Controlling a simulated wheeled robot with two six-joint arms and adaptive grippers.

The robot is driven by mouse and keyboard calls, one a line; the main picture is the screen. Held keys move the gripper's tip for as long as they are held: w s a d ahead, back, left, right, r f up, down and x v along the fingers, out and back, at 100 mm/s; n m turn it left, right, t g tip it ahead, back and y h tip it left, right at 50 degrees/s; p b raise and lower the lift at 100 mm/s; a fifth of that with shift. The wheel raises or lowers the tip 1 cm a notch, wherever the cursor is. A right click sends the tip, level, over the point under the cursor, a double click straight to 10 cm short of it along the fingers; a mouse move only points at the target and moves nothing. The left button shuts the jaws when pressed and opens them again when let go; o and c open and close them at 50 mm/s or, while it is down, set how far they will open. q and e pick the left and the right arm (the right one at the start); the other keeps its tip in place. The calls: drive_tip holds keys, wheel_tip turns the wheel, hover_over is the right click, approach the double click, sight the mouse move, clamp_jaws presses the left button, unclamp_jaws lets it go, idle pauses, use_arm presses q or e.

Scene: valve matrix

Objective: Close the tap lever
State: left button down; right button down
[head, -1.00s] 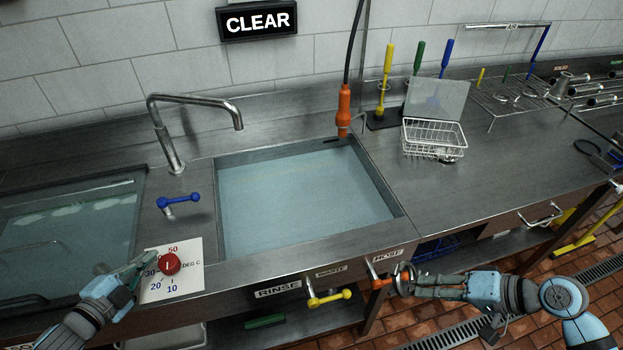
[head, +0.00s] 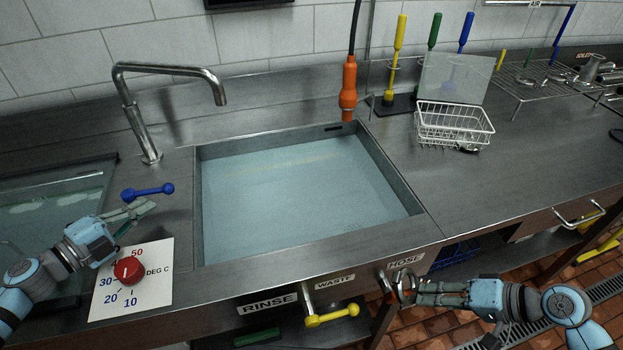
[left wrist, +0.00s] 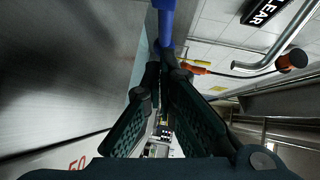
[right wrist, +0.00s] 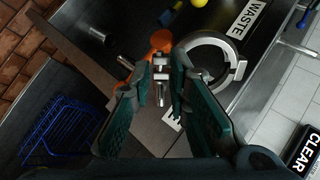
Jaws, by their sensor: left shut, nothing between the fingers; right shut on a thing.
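The blue tap lever (head: 148,192) lies nearly level below the curved tap (head: 140,120), on the counter left of the filled basin. My left gripper (head: 140,211) is shut and empty just in front of the lever; I cannot tell if they touch. In the left wrist view the lever (left wrist: 166,25) shows just past the closed fingertips (left wrist: 160,80). My right gripper (head: 405,287) is at the counter front under the HOSE label. In the right wrist view it is shut around the metal stem (right wrist: 160,88) of the orange-handled hose valve (right wrist: 160,42), beside a grey ring (right wrist: 208,62).
A red temperature dial (head: 127,271) on a white plate lies in front of the left gripper. A yellow lever (head: 332,316) sits under the WASTE label. An orange hose nozzle (head: 348,85) hangs behind the basin. A wire basket (head: 454,126) stands at right.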

sight(148, 192)
use_arm(q)
drive_tip(key=shift+x, duration=1.1)
drive_tip(key=shift+s+a+r, duration=0.15)
drive_tip(key=shift+s, duration=0.1)
drive_tip(key=shift+w+r+n+y+p, duration=0.15)
drive_tip(key=shift+w+n+y+p, duration=0.35)
drive_tip(key=shift+p, duration=0.5)
drive_tip(key=shift+w+a+t, duration=0.1)
drive_tip(key=shift+t, duration=0.2)
use_arm(e)
drive_tip(key=shift+w+r, duration=0.15)
drive_tip(key=shift+r, duration=0.75)
